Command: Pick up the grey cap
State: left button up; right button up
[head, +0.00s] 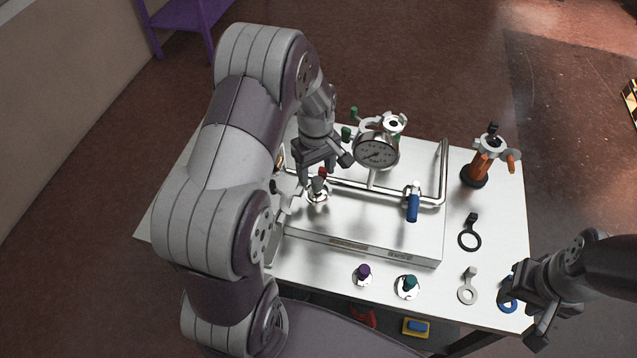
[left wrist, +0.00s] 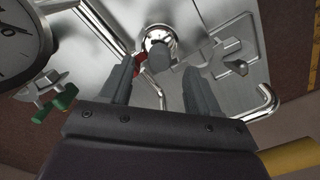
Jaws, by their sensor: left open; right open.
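A small grey cap (head: 317,186) sits on a round chrome fitting on the steel box, below my left gripper in the head view. In the left wrist view, the dark grey cap (left wrist: 160,54) shows between and just beyond the fingertips. My left gripper (head: 322,168) is open and points down at it, with nothing between the fingers; its two fingers also show in the left wrist view (left wrist: 162,74). I cannot tell whether they touch the cap. My right gripper (head: 524,308) is open at the table's right front corner, near a blue ring (head: 508,306).
A blue-handled valve (head: 412,206) is right of the cap. A purple cap (head: 363,271) and teal cap (head: 409,283) stand in front. An orange-handled fitting (head: 481,168) stands right.

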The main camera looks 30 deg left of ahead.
aim_at(317, 180)
pick_arm(q)
jog(key=f, duration=0.4)
jog(key=shift+s+d+p, duration=0.15)
jog(key=shift+d+p, duration=0.05)
jog(key=shift+p, duration=0.2)
jog(key=shift+w+f, duration=0.2)
jog(key=shift+f, duration=0.2)
jog(key=shift+r, duration=0.1)
grip_shut()
